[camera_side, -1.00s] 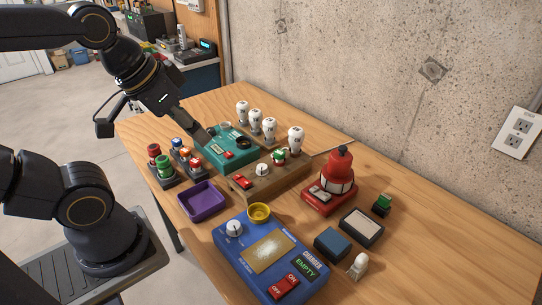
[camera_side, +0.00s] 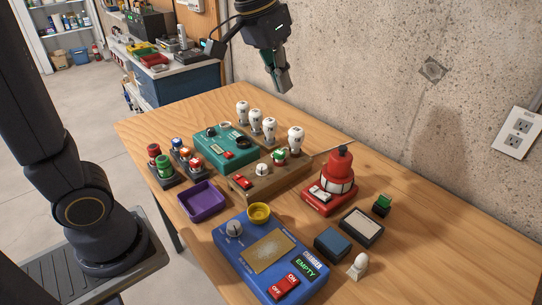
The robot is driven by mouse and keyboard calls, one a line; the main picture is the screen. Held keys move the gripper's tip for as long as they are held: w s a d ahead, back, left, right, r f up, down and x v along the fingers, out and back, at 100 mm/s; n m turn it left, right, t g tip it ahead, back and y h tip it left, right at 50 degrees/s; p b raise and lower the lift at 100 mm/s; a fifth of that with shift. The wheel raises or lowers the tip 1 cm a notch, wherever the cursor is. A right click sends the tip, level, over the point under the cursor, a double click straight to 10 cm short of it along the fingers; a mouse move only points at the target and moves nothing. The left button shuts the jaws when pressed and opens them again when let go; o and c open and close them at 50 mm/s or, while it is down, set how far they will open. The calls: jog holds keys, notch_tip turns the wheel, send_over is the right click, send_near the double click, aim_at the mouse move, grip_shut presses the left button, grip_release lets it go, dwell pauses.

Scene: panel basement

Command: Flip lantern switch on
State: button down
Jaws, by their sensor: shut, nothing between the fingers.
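The red lantern (camera_side: 339,178) stands upright on the right half of the wooden table, with a pale band around its middle. Its switch (camera_side: 321,192) is a small pale and dark rocker on the front of the red base; I cannot tell its position. My gripper (camera_side: 284,88) is shut and empty. It hangs high above the back of the table, up and left of the lantern, pointing down and well apart from everything.
A teal box (camera_side: 226,149), a wooden stand (camera_side: 265,176) and several white bulbs (camera_side: 269,129) stand behind left. A blue charger box (camera_side: 268,255), purple tray (camera_side: 202,201), yellow cup (camera_side: 259,213), dark blue block (camera_side: 332,243) and white-topped tray (camera_side: 361,228) lie in front. A concrete wall (camera_side: 400,110) bounds the back.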

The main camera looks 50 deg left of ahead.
jog(key=w+d+f+g, duration=0.2)
jog(key=w+d+f, duration=0.2)
jog(key=w+f, duration=0.35)
jog(key=g, duration=0.2)
send_over(327, 195)
jog(key=a, duration=0.2)
notch_tip(327, 195, down, 6)
jog(key=shift+m, duration=0.3)
jog(key=shift+f, duration=0.1)
jog(key=f, duration=0.4)
jog(key=d+f, duration=0.1)
jog(key=f, duration=0.9)
jog(key=shift+d, duration=0.4)
